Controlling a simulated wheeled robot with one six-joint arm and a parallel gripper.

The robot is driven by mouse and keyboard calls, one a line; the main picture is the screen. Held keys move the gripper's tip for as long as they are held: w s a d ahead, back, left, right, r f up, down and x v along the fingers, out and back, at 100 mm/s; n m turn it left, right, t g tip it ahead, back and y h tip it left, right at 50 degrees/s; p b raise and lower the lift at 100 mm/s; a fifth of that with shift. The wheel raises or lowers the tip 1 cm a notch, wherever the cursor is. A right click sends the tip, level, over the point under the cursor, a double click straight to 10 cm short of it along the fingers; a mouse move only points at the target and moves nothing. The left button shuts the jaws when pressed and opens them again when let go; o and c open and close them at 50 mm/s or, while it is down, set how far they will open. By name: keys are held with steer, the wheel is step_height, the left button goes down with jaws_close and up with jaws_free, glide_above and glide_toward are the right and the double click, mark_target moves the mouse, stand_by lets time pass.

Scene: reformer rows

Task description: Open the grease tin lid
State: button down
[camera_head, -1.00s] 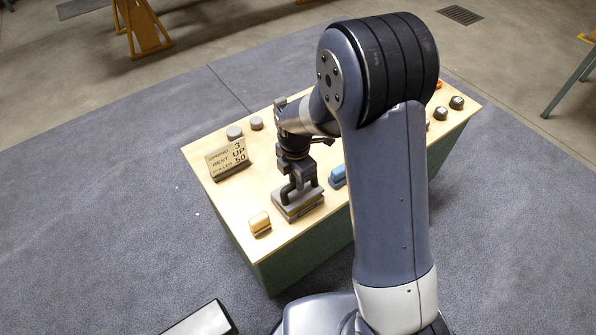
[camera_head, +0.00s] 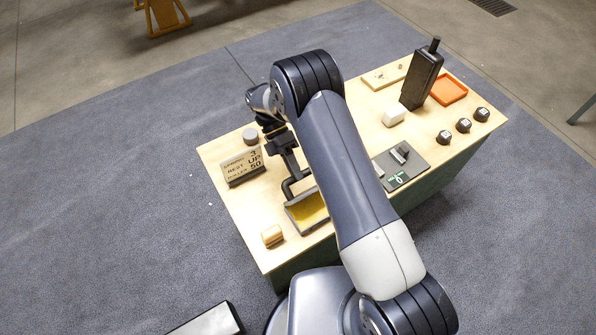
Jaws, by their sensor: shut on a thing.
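The grease tin (camera_head: 311,225) stands near the table's front left edge, and yellow grease shows inside it in the head view. Its lid is swung up at the tin's far left side. Its bar-shaped handle (camera_head: 293,188) is visible there. My gripper (camera_head: 287,173) is at the lid's handle, shut on it. The fingertips are small in the picture, and my own arm hides the tin's right surroundings.
A lettered sign (camera_head: 242,166) stands left of my gripper. A tan block (camera_head: 272,236) lies near the tin. A dark pad (camera_head: 402,165), white block (camera_head: 393,117), tall black object (camera_head: 423,80) and orange tray (camera_head: 449,88) are to the right.

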steer(key=shift+w+a+f+g+h+b, duration=0.4)
steer(key=shift+w+g+b, duration=0.1)
steer(key=shift+g+b, duration=0.1)
steer(key=shift+r, duration=0.1)
steer(key=c, duration=1.3)
jaws_free()
steer(key=shift+r, duration=0.15)
step_height(320, 180, up, 10)
steer(key=p, duration=1)
steer(key=shift+f, duration=0.2)
